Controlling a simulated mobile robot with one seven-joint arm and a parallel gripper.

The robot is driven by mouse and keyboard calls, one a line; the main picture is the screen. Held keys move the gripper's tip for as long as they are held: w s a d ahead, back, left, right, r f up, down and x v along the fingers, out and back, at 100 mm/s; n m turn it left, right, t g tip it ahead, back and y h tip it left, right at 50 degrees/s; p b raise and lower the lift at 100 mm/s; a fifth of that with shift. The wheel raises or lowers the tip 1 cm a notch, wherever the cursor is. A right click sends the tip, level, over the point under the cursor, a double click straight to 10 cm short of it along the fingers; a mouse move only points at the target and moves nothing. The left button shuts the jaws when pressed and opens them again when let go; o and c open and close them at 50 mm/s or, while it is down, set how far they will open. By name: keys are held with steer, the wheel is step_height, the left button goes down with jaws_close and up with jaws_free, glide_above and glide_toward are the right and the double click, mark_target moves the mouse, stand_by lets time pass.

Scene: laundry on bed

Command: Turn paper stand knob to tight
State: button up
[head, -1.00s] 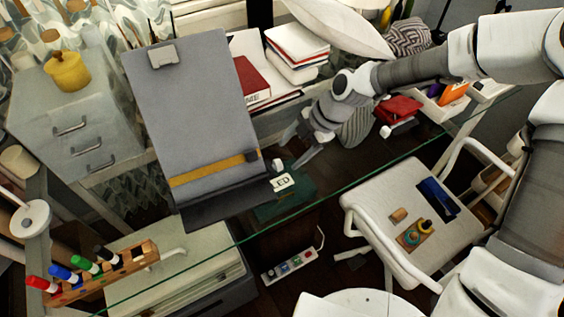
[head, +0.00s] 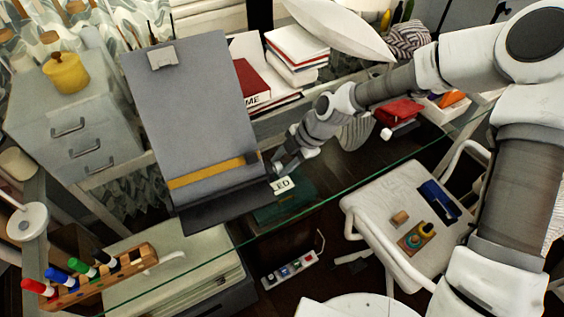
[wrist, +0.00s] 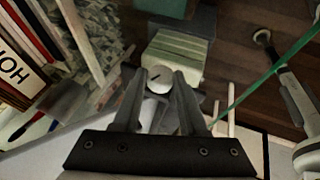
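The grey paper stand (head: 195,110) leans on the glass desk in the head view, with a clip at its top and a yellow strip across its lower part. My gripper (head: 279,165) is at the stand's lower right side. In the wrist view a pale round knob (wrist: 159,79) with a dark mark shows between the two fingers of my gripper (wrist: 160,74). The fingers are apart, one on each side of the knob; whether they touch it cannot be told. The head view does not show the knob clearly. A white label (head: 284,184) ending in "ED" is just below the gripper.
A marker rack (head: 105,275) stands at the front left. Books (head: 252,82) lie behind the stand, and a drawer cabinet (head: 75,125) is at the left. A white chair (head: 400,200) is to the right. The glass right of the stand looks clear.

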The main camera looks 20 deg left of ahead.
jaws_close()
steer(key=shift+w+a+r+m+g+h+p, duration=0.1)
steer(key=shift+m+g+h+p, duration=0.05)
steer(key=shift+g+h+p, duration=0.2)
steer(key=shift+w+a+r+m+g+h+p, duration=0.1)
steer(key=shift+m+g+h+p, duration=0.05)
steer(key=shift+g+h+p, duration=0.2)
steer(key=shift+w+a+f+m+g+h+p, duration=0.1)
steer(key=shift+m+g+h+p, duration=0.1)
steer(key=shift+g+h, duration=0.4)
steer(key=shift+w+a+f+m+g+h+p, duration=0.1)
steer(key=shift+g+h+p, duration=0.1)
steer(key=shift+g+h, duration=0.4)
steer(key=g+h+b, duration=0.1)
steer(key=m+g+h, duration=0.1)
steer(key=shift+w+a+f+g+h+b, duration=0.1)
steer(key=shift+a+f+g+h+b, duration=0.1)
steer(key=shift+f+g+h+b, duration=0.25)
steer(key=shift+g+h+b, duration=0.35)
steer(key=shift+g+b, duration=0.3)
steer(key=shift+m+b, duration=0.3)
steer(key=shift+b, duration=0.1)
steer(key=shift+g+h, duration=0.3)
